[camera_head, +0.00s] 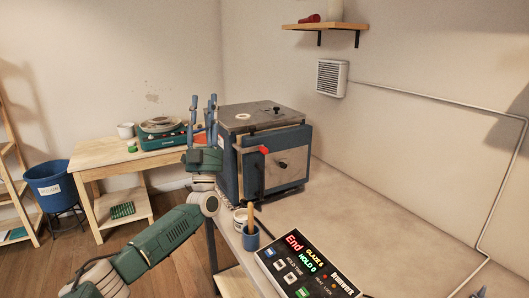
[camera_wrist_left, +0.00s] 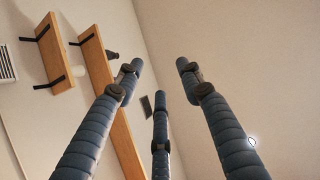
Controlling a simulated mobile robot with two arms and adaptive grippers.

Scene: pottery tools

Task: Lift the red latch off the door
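A red latch (camera_head: 264,149) shows on the front of the kiln (camera_head: 232,178), near the upper part of its grey door (camera_head: 288,164). The kiln is a blue box with a grey lid on the counter. My left gripper (camera_head: 203,105) is just left of the kiln, pointing up, with its fingers spread and nothing between them. In the left wrist view its blue fingers (camera_wrist_left: 160,85) are apart and empty against the wall and ceiling.
A cup with a wooden-handled tool (camera_head: 251,238) and a small pot (camera_head: 240,218) stand on the counter in front of the kiln. A control panel (camera_head: 308,268) is at the near edge. The counter (camera_head: 390,215) right of the kiln is clear. A wooden table (camera_head: 100,160) stands behind left.

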